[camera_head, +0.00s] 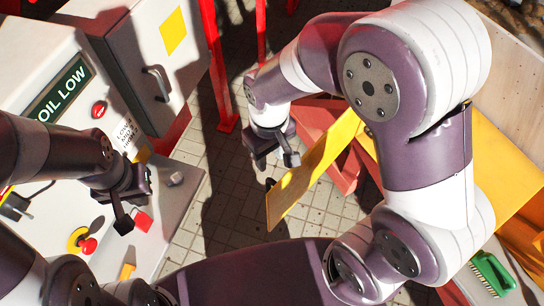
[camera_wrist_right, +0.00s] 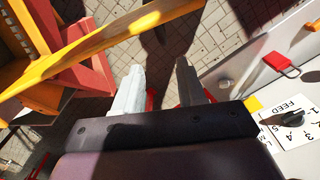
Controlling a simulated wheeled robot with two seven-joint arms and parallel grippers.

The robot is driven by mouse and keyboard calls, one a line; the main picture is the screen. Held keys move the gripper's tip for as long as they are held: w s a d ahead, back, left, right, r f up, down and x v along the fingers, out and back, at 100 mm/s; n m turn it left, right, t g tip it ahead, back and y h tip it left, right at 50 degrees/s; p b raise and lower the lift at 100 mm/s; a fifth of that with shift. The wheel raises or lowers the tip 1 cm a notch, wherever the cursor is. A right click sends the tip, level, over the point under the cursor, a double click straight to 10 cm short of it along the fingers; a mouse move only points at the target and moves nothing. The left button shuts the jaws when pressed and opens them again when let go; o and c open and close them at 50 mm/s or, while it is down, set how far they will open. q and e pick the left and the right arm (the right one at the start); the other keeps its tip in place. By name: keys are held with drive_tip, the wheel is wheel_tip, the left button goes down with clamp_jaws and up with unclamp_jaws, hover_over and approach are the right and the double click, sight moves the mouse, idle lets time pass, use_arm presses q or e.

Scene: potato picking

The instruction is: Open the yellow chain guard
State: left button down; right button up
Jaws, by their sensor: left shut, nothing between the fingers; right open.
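The yellow chain guard (camera_head: 312,172) is a long flat yellow panel slanting across the middle of the head view. Its upper end runs behind my right arm. In the right wrist view it is a yellow bar (camera_wrist_right: 105,48) crossing the upper left, beyond the fingertips. My right gripper (camera_head: 281,170) is open and empty, just left of the panel; its fingers (camera_wrist_right: 160,85) have only floor between them. I see no clear contact with the guard. My left gripper (camera_head: 124,224) is shut and empty over the control panel at the left, away from the guard.
A grey control console (camera_head: 170,215) with a red button (camera_head: 88,245) and an "OIL LOW" sign stands at left. A cabinet door with a handle (camera_head: 156,84) is behind it. Red posts (camera_head: 218,70) stand on the tiled floor. A green brush (camera_head: 492,273) lies at lower right.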

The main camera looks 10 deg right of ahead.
sight(268, 177)
drive_tip(key=f, duration=0.2)
drive_tip(key=s+f+b, duration=0.1)
drive_tip(key=f, duration=0.1)
drive_tip(key=shift+a, duration=0.4)
drive_tip(key=f, duration=0.2)
drive_tip(key=f+b, duration=0.1)
drive_tip(key=f, duration=0.4)
drive_tip(key=shift+w+d+f, duration=0.15)
drive_tip(key=shift+w+f, duration=0.05)
drive_tip(key=shift+w, duration=0.05)
drive_tip(key=shift+f+b, duration=0.3)
drive_tip(key=shift+f, duration=0.15)
use_arm(q)
drive_tip(key=shift+s+a+f, duration=0.1)
drive_tip(key=shift+s+f, duration=0.05)
drive_tip(key=shift+f, duration=0.5)
drive_tip(key=shift+s+a+f, duration=0.1)
drive_tip(key=shift+s+f, duration=0.05)
drive_tip(key=shift+f, duration=0.45)
use_arm(e)
clamp_jaws()
